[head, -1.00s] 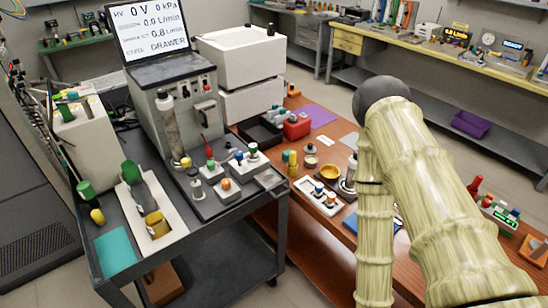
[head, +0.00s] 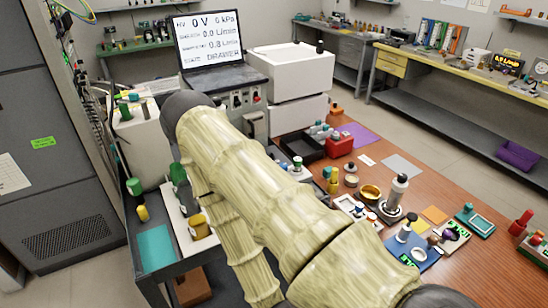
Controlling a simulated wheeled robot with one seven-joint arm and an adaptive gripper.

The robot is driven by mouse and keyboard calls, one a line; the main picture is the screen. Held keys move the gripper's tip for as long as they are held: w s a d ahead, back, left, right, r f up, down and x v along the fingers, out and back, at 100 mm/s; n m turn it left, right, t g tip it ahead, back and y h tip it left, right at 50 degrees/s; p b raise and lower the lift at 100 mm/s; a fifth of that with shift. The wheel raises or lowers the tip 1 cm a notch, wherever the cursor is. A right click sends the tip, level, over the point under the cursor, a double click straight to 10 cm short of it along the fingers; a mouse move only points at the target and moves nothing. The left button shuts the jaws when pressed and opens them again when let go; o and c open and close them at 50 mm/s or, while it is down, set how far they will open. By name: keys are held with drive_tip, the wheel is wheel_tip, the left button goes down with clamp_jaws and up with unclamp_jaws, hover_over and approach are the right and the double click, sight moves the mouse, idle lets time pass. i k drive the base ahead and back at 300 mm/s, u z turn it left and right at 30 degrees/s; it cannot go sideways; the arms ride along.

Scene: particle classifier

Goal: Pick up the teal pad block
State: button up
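A flat teal pad (head: 155,247) lies on the front left corner of the dark cart top. A second teal thing, a small block with a pale framed top (head: 476,221), sits on the wooden bench at the right. I cannot tell for certain which of them is the teal pad block. My gripper is not in view. My own cream-coloured arm crosses the middle of the picture and hides much of the cart top. Neither teal thing is seen being touched.
A white tray (head: 183,232) with green and yellow parts stands beside the teal pad. A blue mat (head: 418,252), an upright bottle (head: 396,190) and a yellow bowl (head: 370,193) are on the wooden bench. A laptop (head: 210,45) stands behind my arm.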

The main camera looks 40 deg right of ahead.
sight(327, 172)
drive_tip(key=u, duration=0.15)
drive_tip(key=k, duration=1.05)
drive_tip(key=z, duration=1.2)
drive_tip(key=i, duration=0.7)
drive_tip(key=u, duration=0.05)
